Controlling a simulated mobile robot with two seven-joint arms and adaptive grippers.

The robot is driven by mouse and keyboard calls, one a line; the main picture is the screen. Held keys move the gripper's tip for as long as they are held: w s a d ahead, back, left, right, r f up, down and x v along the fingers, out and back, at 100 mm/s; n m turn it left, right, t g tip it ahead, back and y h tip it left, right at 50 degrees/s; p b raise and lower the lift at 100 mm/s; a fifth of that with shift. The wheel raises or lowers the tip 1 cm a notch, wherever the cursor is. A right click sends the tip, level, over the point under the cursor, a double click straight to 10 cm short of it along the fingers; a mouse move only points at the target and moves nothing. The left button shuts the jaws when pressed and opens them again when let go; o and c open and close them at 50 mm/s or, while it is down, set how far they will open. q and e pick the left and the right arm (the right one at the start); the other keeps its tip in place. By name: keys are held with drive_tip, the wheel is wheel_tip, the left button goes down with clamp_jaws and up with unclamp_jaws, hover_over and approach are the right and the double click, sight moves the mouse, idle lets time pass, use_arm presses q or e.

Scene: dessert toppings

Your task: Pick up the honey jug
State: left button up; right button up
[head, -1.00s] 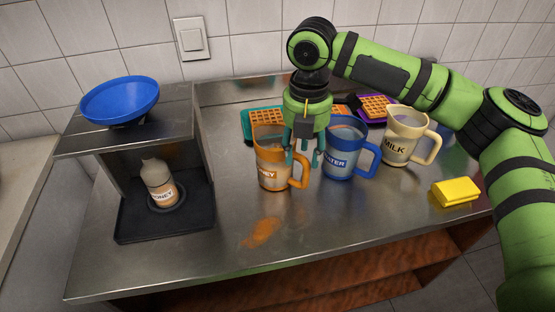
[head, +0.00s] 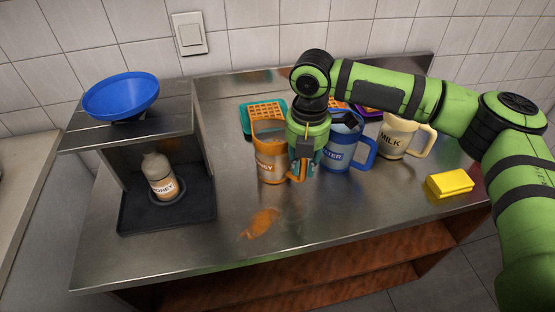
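The honey jug (head: 268,158) is an orange, see-through jug with a HONEY label. It stands upright on the metal counter in the head view, with its handle (head: 297,179) on the right side. My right gripper (head: 302,172) points down at the handle, between the honey jug and the blue water jug. It hides most of the handle. Its fingers overlap in this view, so I cannot see whether they are closed on the handle. My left gripper is out of view.
The blue water jug (head: 343,145) stands close to the right, with the cream milk jug (head: 398,138) beyond. A yellow sponge (head: 450,183) lies at right. A honey bottle (head: 158,176) sits in a metal stand topped by a blue bowl (head: 121,97). An orange spill (head: 262,223) marks the front counter.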

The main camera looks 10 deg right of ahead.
drive_tip(key=shift+o, duration=0.8)
drive_tip(key=shift+r, duration=0.1)
